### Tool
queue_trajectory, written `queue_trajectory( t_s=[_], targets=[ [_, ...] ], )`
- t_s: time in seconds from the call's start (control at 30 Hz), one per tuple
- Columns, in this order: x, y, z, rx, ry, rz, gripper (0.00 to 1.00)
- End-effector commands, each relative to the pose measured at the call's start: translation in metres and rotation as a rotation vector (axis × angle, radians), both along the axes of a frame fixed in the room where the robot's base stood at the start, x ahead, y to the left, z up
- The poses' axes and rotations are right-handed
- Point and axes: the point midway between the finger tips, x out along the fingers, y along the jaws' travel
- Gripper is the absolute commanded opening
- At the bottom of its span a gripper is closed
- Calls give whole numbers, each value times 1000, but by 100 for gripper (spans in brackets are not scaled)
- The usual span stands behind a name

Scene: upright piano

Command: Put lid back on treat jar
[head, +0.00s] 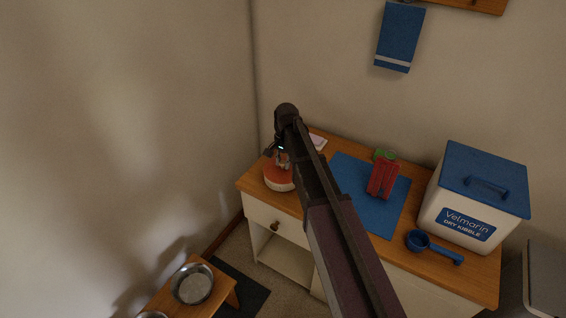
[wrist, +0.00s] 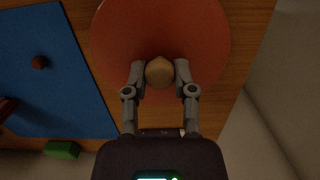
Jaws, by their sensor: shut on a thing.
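The round orange-red lid (wrist: 160,28) fills the upper middle of the wrist view, with a tan knob (wrist: 160,72) at its centre. My gripper (wrist: 160,74) is shut on that knob, one finger on each side. In the head view my gripper (head: 281,160) is above the lid (head: 277,176) at the left end of the wooden cabinet top. A pale band shows under the orange top. I cannot tell whether it is the jar or the lid's edge, or whether lid and jar touch.
A blue mat (head: 342,177) lies right of the lid, with a red object (head: 383,179) and a green one (head: 384,155). A blue scoop (head: 432,246) and a kibble bin (head: 477,195) stand farther right. A wall rises behind. A metal bowl (head: 193,284) sits on a low stand.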

Motion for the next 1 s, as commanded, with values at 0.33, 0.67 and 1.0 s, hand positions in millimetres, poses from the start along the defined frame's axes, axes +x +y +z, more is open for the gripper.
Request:
queue_trajectory(
  t_s=[0.33,0.67,1.0],
  targets=[
    [0,0,0,0,0,0,55],
    [0,0,0,0,0,0,75],
    [0,0,0,0,0,0,100]
  ],
)
